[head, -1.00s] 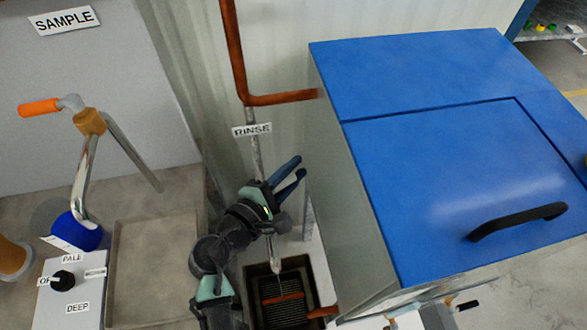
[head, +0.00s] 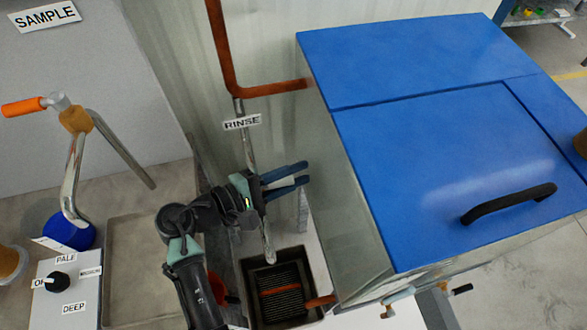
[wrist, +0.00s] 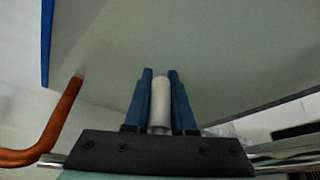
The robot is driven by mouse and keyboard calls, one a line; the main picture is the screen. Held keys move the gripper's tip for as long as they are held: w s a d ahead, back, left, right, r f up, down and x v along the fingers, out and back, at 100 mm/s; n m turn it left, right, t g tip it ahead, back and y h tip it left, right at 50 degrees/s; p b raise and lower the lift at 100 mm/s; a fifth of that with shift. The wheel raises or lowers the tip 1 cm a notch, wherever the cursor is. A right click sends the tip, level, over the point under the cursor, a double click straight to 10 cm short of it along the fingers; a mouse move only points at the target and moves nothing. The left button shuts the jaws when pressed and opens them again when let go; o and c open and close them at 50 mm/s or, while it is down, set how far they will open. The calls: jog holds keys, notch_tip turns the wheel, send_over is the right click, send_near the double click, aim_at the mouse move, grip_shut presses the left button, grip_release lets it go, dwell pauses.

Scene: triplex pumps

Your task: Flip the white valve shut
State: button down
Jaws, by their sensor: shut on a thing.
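A white cylinder, seemingly the white valve's handle (wrist: 160,100), stands between the blue fingers of my gripper (wrist: 160,73) in the wrist view. The fingers are shut on it, one on each side. In the head view my gripper (head: 306,173) points right, beside the upright pipe (head: 248,148) under the RINSE label (head: 242,122) and near the side of the blue-lidded machine (head: 350,190).
A drain basin (head: 280,322) lies below my gripper. A copper pipe (head: 222,60) runs along the wall. At left are an orange-handled sample tap (head: 25,106), a blue ball (head: 70,233) and a dial panel (head: 65,290). Small valves (head: 400,293) sit at the machine's lower front.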

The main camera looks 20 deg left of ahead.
jog(key=c, duration=0.8)
grip_release()
jog(key=shift+o, duration=0.2)
jog(key=shift+a, duration=0.1)
jog(key=v, duration=1.3)
jog(key=shift+s+f, duration=0.1)
